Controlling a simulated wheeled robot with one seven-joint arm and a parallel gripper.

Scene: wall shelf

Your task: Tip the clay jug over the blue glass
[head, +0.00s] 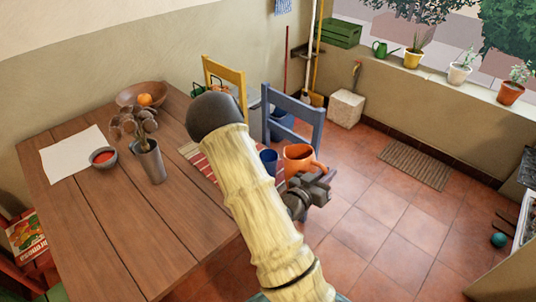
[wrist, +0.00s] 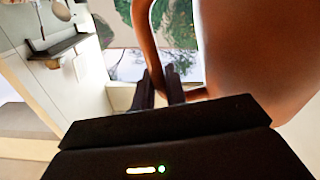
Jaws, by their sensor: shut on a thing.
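The clay jug (head: 297,155) is orange-brown, and I see into its open mouth in the head view. It looks about upright. My gripper (head: 316,180) is shut on its handle; in the wrist view the fingers (wrist: 160,80) close on the handle (wrist: 143,35), with the jug's body (wrist: 255,50) filling the right side. The blue glass (head: 268,158) stands near the table's far right edge, just left of the jug. My arm hides part of the glass. I cannot tell the exact gap between jug and glass, nor what is inside the jug.
The wooden table (head: 100,225) also bears a striped cloth (head: 199,160), a metal vase (head: 151,163), a small red-filled bowl (head: 103,157) and a wooden bowl (head: 133,92). A blue chair (head: 318,115) and a yellow chair (head: 226,72) stand behind. The tiled floor at right is mostly free.

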